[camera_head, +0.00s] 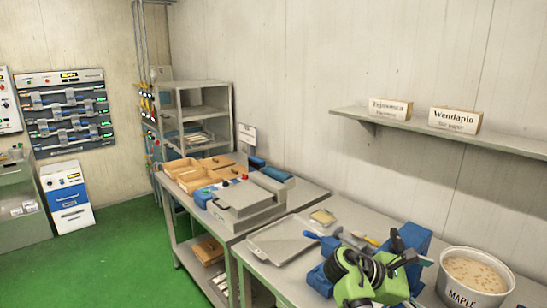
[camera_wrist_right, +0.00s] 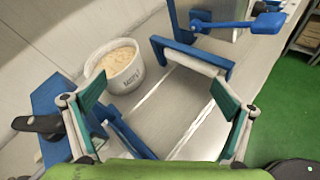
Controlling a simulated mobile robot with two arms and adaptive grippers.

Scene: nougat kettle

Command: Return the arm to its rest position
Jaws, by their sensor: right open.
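My right gripper (camera_wrist_right: 160,88) is open in the right wrist view, with a teal-padded finger at each side and nothing between the pads. Its green and black arm (camera_head: 365,278) shows at the bottom of the head view, above the front bench. Beyond the fingers in the wrist view are a blue-and-white handle (camera_wrist_right: 192,57) and the bench top. I cannot tell how far the handle is from the fingers. My left gripper is not in view.
A white tub marked MAPLE (camera_head: 475,278) stands right of the arm; it also shows in the wrist view (camera_wrist_right: 118,70). A blue device (camera_head: 412,240) stands close behind the arm. A metal tray (camera_head: 280,240) lies to the left. Green floor (camera_head: 110,255) is clear at left.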

